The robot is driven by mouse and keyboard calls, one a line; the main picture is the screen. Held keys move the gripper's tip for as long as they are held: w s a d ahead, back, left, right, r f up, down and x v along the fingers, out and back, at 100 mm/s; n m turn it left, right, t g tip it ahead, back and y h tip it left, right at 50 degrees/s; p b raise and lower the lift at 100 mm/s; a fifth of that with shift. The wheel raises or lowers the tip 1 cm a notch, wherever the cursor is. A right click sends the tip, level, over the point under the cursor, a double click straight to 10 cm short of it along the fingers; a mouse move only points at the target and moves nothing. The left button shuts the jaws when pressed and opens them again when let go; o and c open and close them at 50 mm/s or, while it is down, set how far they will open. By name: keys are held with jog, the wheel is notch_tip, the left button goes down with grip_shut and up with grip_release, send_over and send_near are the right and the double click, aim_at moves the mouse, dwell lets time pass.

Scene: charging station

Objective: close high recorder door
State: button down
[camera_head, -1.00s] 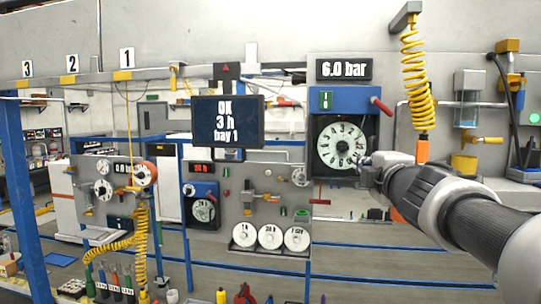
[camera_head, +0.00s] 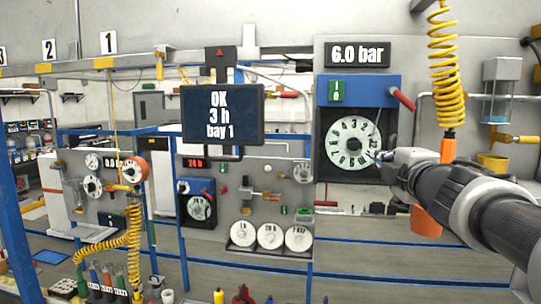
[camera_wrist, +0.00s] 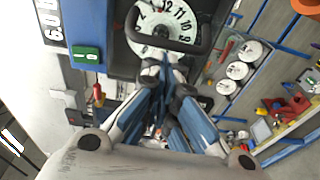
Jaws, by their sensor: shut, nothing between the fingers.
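The high recorder (camera_head: 357,90) is a blue-topped unit on the grey wall panel, under the "6.0 bar" display. Its round white chart dial (camera_head: 350,143) sits in a dark square frame (camera_head: 330,176). The recorder's blue part (camera_wrist: 88,20) and dial (camera_wrist: 165,20) also show in the wrist view, with a dark bar-like loop (camera_wrist: 178,47) across the dial. My gripper (camera_head: 378,156) is shut and empty at the dial's lower right edge. In the wrist view my gripper (camera_wrist: 166,68) points at the loop. I cannot tell whether they touch, or how far the door stands open.
A red lever (camera_head: 402,98) sticks out right of the recorder. A yellow coiled hose (camera_head: 447,70) hangs close above my arm. A black "OK 3 h bay 1" screen (camera_head: 222,115) is at left. A lower recorder (camera_head: 200,206) and several white discs (camera_head: 270,236) are below left.

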jog(key=w+d+p, duration=0.3)
jog(key=w+d, duration=0.3)
jog(key=d, duration=0.2)
jog(key=shift+w+p, duration=0.3)
jog(key=shift+d, duration=0.1)
